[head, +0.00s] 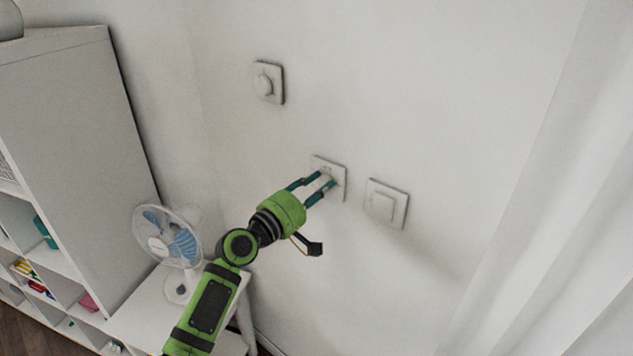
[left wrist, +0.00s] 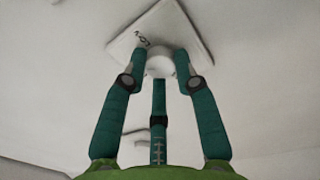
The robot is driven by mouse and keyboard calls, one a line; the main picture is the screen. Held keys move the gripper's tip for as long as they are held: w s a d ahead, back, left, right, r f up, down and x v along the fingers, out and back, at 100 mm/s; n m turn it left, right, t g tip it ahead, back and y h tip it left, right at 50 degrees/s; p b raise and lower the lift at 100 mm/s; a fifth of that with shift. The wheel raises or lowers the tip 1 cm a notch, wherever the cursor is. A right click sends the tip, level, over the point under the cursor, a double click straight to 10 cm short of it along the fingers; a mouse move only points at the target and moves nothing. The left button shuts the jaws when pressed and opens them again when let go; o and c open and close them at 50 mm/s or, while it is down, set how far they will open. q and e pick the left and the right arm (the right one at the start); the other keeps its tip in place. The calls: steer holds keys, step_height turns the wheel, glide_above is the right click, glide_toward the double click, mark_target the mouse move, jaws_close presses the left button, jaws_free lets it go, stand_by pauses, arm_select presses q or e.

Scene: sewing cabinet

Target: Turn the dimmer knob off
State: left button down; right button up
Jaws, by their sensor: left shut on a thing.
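A square white wall plate (head: 331,165) with a round knob is on the wall, in the middle of the head view. In the left wrist view the plate (left wrist: 187,32) is tilted and bears a small dark mark near its left side. Its white knob (left wrist: 160,63) shows between the fingers. My left gripper (head: 327,181) is at this plate, its teal fingers shut on the knob. The fingers (left wrist: 162,68) hide the knob's sides and, in the head view, most of the knob. My right gripper is not in view.
A flat square switch (head: 386,204) is close on the right. A fan (head: 167,240) stands on a white table at lower left, beside a shelf (head: 75,150). A curtain (head: 560,200) hangs at right.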

arm_select(q)
steer(key=shift+d+n+y+p, duration=0.15)
steer(key=shift+n+p, duration=0.35)
steer(key=shift+n, duration=0.55)
steer(key=shift+n+y+p, duration=0.15)
steer(key=shift+n+p, duration=0.35)
steer(key=shift+n, duration=0.55)
steer(key=c, duration=1)
jaws_free()
steer(key=shift+o, duration=0.2)
steer(key=v, duration=1.2)
steer(key=shift+f, duration=0.2)
steer(key=shift+f, duration=0.1)
